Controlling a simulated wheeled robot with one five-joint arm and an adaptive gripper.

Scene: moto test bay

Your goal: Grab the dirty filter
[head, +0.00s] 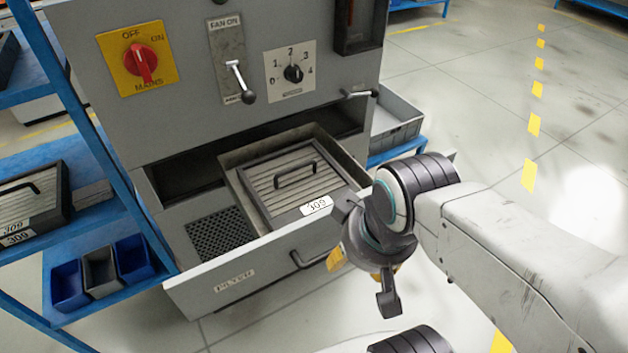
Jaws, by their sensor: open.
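A rectangular filter (270,182) with slanted grey pleats, a dark frame and a black handle (295,174) lies in the pulled-out drawer (187,290) of the grey cabinet. A white tag reading 309 sits at its front right corner. The drawer front carries a label that seems to read FILTER and a dark handle (309,258). My gripper (362,268) is open, to the right of the filter and in front of the drawer's right end. It is apart from the filter and holds nothing that I can see. One fingertip is partly hidden.
The cabinet (183,113) has a red mains knob (141,63), a fan lever (238,80) and a dial (293,73). A blue shelf (95,222) at the left holds another filter (30,205) and small bins (100,272). A grey crate (396,122) stands behind right. Floor at right is clear.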

